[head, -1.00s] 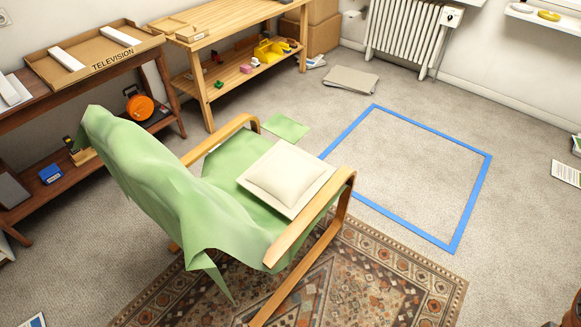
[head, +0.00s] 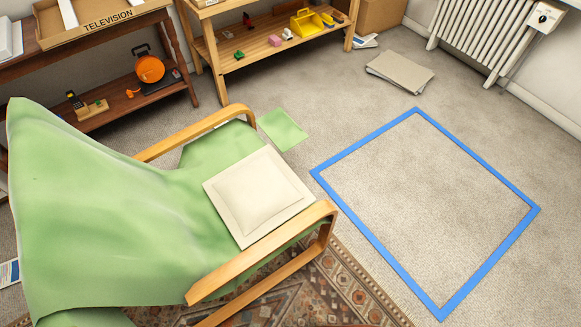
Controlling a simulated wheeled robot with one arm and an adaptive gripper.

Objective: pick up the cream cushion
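The cream cushion (head: 257,194) is square with a flat border and a puffed middle. It lies on the seat of a wooden armchair, towards the seat's front. A green cloth (head: 105,205) drapes over the chair's back and seat, under the cushion. The near wooden armrest (head: 262,252) runs close beside the cushion's lower edge, and the far armrest (head: 196,132) is beyond it. My gripper is not in view.
A blue tape square (head: 480,170) marks bare carpet to the right. A green cloth piece (head: 282,129) and flat grey cardboard (head: 400,72) lie on the floor. A patterned rug (head: 335,290) is under the chair. Shelves (head: 268,45) stand behind.

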